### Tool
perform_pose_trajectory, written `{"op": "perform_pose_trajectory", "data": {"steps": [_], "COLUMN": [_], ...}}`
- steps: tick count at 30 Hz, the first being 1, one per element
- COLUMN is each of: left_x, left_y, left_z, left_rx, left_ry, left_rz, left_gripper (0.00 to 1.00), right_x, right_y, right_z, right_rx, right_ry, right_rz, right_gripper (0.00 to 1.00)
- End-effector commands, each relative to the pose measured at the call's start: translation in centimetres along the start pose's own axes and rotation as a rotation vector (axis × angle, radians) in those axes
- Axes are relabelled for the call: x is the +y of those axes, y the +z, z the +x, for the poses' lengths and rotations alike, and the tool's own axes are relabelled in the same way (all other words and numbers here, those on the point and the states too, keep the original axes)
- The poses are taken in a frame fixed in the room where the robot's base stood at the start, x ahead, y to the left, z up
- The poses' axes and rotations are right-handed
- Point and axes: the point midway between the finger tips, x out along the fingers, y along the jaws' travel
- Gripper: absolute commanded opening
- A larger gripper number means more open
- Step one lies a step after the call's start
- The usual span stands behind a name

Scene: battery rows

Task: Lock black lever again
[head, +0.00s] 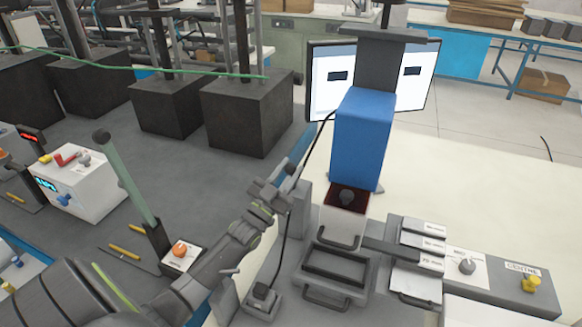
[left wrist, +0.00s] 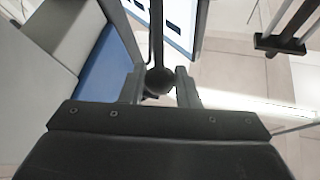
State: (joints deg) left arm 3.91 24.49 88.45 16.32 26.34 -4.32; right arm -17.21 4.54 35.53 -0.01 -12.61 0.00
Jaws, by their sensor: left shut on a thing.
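My left gripper (head: 278,190) reaches in from the lower left, just left of the blue press-like housing (head: 362,135). In the left wrist view its two fingers (left wrist: 161,84) stand on either side of a dark round knob (left wrist: 159,80) and are shut on it. A thin black rod runs from this knob; I take it to be the black lever. In the head view the knob is hidden by the gripper, and thin black lines pass above and below it. A small dark block (head: 262,296) sits below. My right gripper is not in view.
A grey-green lever (head: 125,180) with a black knob stands left, near an orange button (head: 180,250). A white control box (head: 78,185) is farther left. Dark blocks (head: 248,110) stand behind. A panel with a grey knob (head: 467,265) and a yellow switch (head: 530,283) lies right.

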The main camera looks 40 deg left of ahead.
Motion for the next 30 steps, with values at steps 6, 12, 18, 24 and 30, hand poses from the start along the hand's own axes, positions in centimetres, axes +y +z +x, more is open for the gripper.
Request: {"op": "perform_pose_trajectory", "data": {"steps": [6, 12, 18, 24, 30], "left_x": [0.4, 0.6, 0.7, 0.7, 0.7], "left_y": [0.5, 0.6, 0.7, 0.7, 0.7], "left_z": [-1.5, -2.1, -2.4, -2.5, -2.5], "left_rx": [-0.015, -0.016, -0.018, -0.019, -0.019], "left_ry": [0.000, 0.000, 0.000, 0.000, 0.000], "left_rz": [-0.001, -0.001, 0.000, 0.000, 0.000], "left_gripper": [0.00, 0.00, 0.00, 0.00, 0.00], "right_x": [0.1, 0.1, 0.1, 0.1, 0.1], "right_y": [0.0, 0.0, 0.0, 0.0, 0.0], "right_z": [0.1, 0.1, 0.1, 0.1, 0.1], "right_rx": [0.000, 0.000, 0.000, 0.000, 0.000], "right_ry": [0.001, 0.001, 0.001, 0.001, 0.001], "right_rz": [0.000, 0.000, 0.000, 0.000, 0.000], "right_gripper": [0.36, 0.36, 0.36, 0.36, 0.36]}}
